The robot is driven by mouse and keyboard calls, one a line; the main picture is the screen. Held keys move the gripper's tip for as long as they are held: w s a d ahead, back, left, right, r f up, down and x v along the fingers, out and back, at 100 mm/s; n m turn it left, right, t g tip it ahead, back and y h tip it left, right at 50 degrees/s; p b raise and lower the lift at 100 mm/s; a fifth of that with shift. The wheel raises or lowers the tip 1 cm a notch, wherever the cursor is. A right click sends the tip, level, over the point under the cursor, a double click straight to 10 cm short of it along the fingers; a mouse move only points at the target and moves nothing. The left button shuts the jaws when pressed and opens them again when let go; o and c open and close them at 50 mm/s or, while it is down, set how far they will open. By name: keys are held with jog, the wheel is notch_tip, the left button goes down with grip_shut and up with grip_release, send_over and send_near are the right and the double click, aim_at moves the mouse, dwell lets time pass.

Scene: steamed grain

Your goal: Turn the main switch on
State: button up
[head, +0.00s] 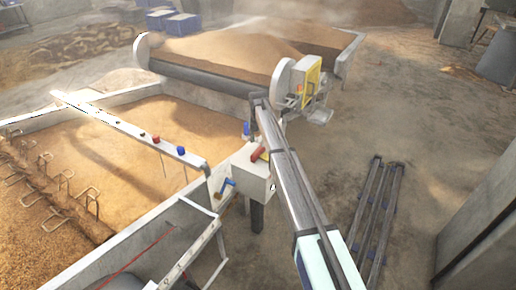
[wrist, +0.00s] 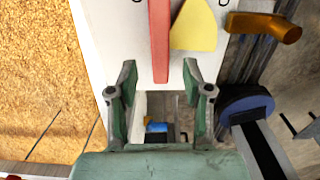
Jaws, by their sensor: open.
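The white control box (head: 252,172) stands at the corner of the grain bed in the head view, with a red lever (head: 258,153) on its top. In the wrist view the white panel (wrist: 115,30) carries a long red lever (wrist: 160,40) beside a yellow plate (wrist: 195,27). Which part is the main switch is not labelled. My gripper (wrist: 160,75) is open over the panel's near edge. The red lever's lower end shows between its fingertips; I cannot tell whether they touch. My gripper cannot be made out in the head view.
A blue handle (head: 226,185) sits at the box's left side. The long grain bed (head: 120,180) lies left, and a grain-filled trough (head: 225,55) stands behind. Dark rails (head: 370,210) lie on the floor at right. Open floor (head: 400,110) extends to the right.

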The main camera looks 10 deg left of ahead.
notch_tip(320, 180, up, 6)
jog(key=shift+f, duration=0.1)
dwell(0.4)
jog(key=s+d+f+m, duration=0.7)
jog(key=s+d+m, duration=0.1)
jog(key=s+d, duration=0.35)
jog(key=s+d+f+m, duration=0.7)
jog(key=s+d+m, duration=0.1)
jog(key=s+d, duration=0.35)
jog(key=s+d+f+m, duration=0.1)
jog(key=s+d+m, duration=0.35)
jog(key=s, duration=0.35)
jog(key=s+d+f+m, duration=0.1)
jog(key=s+d+m, duration=0.2)
jog(key=s+m, duration=0.4)
jog(key=s+d+f+m, duration=0.2)
jog(key=s+d+m, duration=0.15)
jog(key=s, duration=0.55)
jog(key=s+f+g, duration=0.3)
jog(key=s+f, duration=0.6)
jog(key=s, duration=0.5)
jog(key=s+f+g, duration=0.3)
jog(key=s+f, duration=0.6)
jog(key=s, duration=0.5)
jog(key=shift+s+a+m+g, duration=0.2)
jog(key=shift+s+m+g, duration=0.15)
jog(key=shift+m+g, duration=0.05)
